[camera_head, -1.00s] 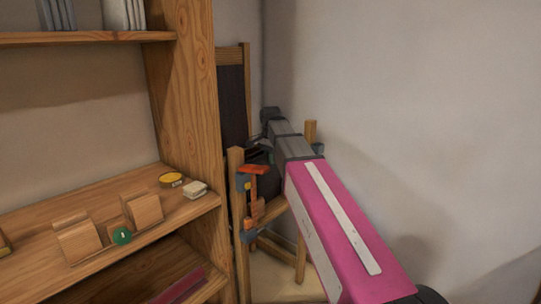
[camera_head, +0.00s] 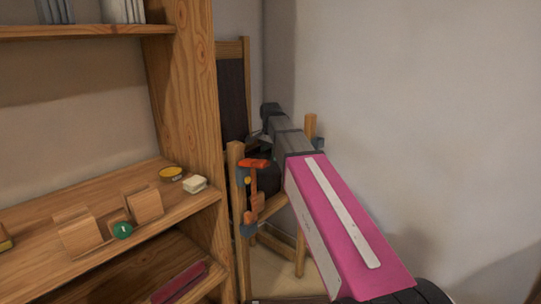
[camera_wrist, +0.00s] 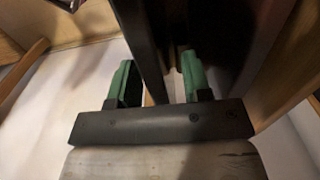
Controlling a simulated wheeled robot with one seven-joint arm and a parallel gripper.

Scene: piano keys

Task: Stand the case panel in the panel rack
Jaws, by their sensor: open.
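A tall dark panel (camera_head: 232,105), edged with light wood at its top and right side, stands upright in the corner behind the bookshelf; I take it for the case panel. The wooden rack (camera_head: 238,215), with upright posts and low rails, stands in front of it. My gripper (camera_wrist: 157,75) is open, with green fingers apart. In the wrist view a dark slab (camera_wrist: 141,35) runs between or just beyond the fingers; I cannot tell whether they touch it. In the head view my arm hides the fingertips and part of the rack.
An orange clamp (camera_head: 253,165) is on the rack's near post. The wooden bookshelf (camera_head: 190,100) at left holds wooden blocks (camera_head: 145,205), a green round item (camera_head: 122,231), a yellow tin (camera_head: 171,174) and a dark red item (camera_head: 180,282) lower down. A bare wall closes off the right.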

